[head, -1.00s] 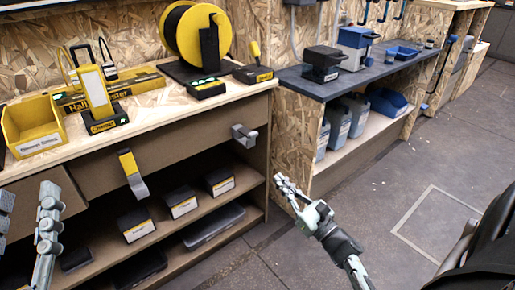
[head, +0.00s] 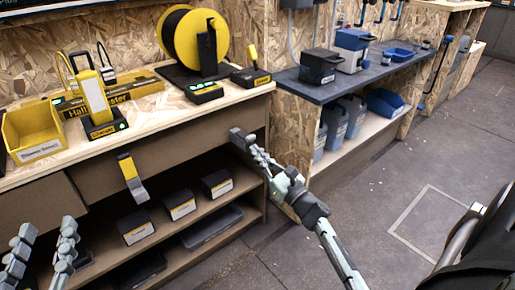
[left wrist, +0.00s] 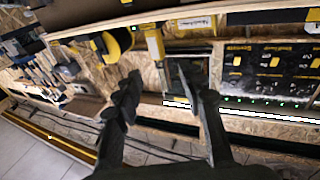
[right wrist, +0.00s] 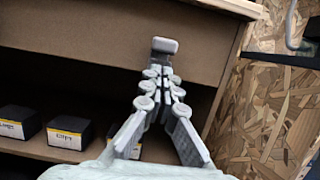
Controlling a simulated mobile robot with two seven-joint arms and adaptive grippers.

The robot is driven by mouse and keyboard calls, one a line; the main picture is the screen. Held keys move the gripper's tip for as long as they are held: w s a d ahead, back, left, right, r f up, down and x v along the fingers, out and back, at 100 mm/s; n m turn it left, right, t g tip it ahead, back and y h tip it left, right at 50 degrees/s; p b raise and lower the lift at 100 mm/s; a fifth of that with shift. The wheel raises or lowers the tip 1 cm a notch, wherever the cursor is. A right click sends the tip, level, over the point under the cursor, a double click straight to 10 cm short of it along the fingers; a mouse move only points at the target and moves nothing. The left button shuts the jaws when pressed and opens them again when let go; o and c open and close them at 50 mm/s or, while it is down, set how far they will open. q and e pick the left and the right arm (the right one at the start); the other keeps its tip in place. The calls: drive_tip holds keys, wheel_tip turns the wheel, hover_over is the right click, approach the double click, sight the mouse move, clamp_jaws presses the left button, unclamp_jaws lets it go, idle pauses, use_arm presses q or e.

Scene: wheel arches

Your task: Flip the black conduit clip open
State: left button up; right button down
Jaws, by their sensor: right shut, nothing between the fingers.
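A grey clip-like piece (head: 236,136) sticks out from the bench front at the right end; its grey end (right wrist: 164,45) shows in the right wrist view. I cannot tell for sure that it is the black conduit clip. My right gripper (head: 252,148) is shut and empty, its fingertips close to this piece and partly covering it. In the right wrist view the fingertips (right wrist: 163,68) lie just below the grey end; contact is unclear. A yellow and grey clip (head: 132,178) hangs on the bench front further left. My left gripper (head: 47,228) is open and empty at the lower left.
The bench top (head: 150,125) holds a yellow bin (head: 34,130), a yellow cable reel (head: 195,38) and other tools. Black boxes (head: 179,203) stand on the shelf below. A dark side bench (head: 300,88) stands to the right. The floor (head: 365,190) at right is mostly clear.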

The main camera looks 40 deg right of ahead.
use_arm(q)
drive_tip(key=shift+w+a+f+g+y, duration=0.1)
drive_tip(key=shift+a+f+g+y, duration=0.15)
drive_tip(key=shift+f, duration=0.3)
drive_tip(key=shift+w+a+f+g+y, duration=0.15)
drive_tip(key=shift+f+g, duration=0.1)
drive_tip(key=shift+f, duration=0.3)
use_arm(e)
drive_tip(key=shift+r, duration=0.55)
